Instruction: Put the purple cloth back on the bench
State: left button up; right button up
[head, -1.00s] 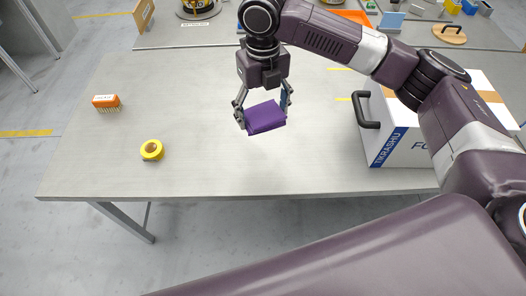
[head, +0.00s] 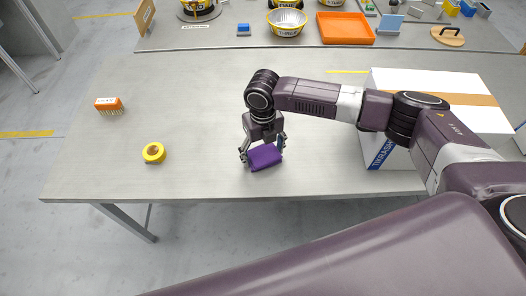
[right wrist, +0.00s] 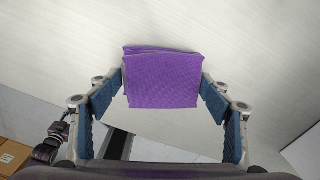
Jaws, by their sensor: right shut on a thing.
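The purple cloth (head: 265,158) is a folded square pad. It is between the fingers of my right gripper (head: 263,153), low over the front middle of the grey bench (head: 200,120). In the right wrist view the cloth (right wrist: 162,80) lies between the blue pads of the right gripper (right wrist: 162,88), which is shut on it. I cannot tell whether the cloth touches the bench top.
A yellow tape roll (head: 153,152) and an orange brush (head: 108,105) lie on the left of the bench. A large white box (head: 440,95) stands at the right. An orange tray (head: 346,30) and bowls are at the back. The bench around the cloth is clear.

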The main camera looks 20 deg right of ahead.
aim_at(263, 154)
jog(key=o, duration=1.2)
notch_tip(263, 154, up, 12)
jog(key=shift+r+b, duration=0.1)
jog(key=shift+b, duration=0.85)
